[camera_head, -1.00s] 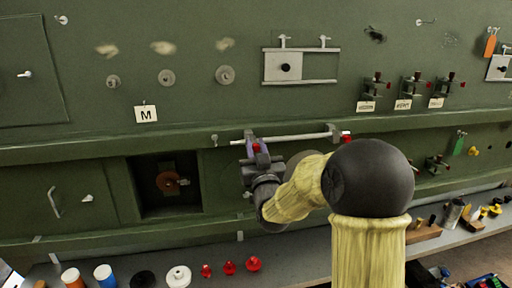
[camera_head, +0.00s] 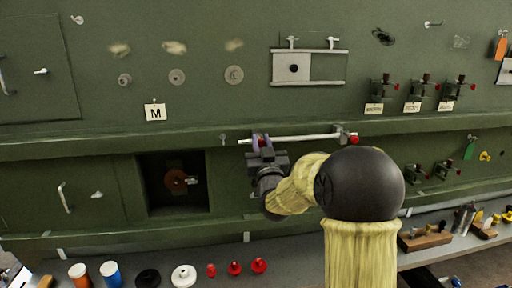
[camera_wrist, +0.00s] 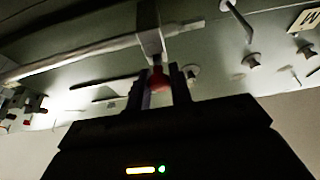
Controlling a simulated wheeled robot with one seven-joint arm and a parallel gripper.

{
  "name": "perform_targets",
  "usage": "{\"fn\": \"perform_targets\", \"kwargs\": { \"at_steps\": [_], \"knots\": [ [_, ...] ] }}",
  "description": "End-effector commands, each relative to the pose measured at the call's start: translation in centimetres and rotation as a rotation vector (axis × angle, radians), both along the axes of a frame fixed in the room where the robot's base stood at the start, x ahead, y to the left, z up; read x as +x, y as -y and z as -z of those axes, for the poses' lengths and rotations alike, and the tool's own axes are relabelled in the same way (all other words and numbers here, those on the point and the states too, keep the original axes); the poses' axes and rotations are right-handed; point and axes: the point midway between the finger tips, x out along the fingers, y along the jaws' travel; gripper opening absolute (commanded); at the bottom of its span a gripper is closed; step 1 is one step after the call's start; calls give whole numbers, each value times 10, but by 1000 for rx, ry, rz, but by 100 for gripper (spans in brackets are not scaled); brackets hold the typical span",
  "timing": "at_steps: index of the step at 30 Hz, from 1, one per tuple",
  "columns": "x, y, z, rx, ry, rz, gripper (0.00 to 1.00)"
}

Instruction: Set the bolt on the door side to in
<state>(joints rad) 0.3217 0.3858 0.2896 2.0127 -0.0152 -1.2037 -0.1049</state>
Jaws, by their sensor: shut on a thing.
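A pale horizontal rod (camera_head: 300,138) lies along the green ledge, with a red knob (camera_head: 262,143) near its left end and a bracket with red parts (camera_head: 350,138) at its right end. My gripper (camera_head: 261,150) is at the left end and shut on the red knob. In the wrist view the red knob (camera_wrist: 158,80) sits between the two dark fingers of my gripper (camera_wrist: 160,88), just below a pale bracket (camera_wrist: 150,35). I cannot tell which end counts as the door side or how far the bolt is in.
A sliding plate (camera_head: 292,67) sits above the rod. A square recess (camera_head: 180,205) with a brown disc is to the left. Several clamps (camera_head: 415,92) stand out on the right. The shelf below holds small parts, including a white disc (camera_head: 184,276).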

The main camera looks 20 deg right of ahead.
Motion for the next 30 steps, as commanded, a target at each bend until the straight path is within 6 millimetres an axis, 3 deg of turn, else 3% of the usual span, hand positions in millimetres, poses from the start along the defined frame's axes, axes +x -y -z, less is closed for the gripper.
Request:
{"fn": "perform_targets", "kwargs": {
  "at_steps": [5,6,9,20,30],
  "knots": [
    [0,0,-4,-1,7,0,0],
    [0,0,-4,-1,8,0,23],
    [0,0,-4,-1,7,0,37],
    [-4,-1,0,-1,4,-1,37],
    [-52,-5,25,-2,4,-1,37]
  ]
}}
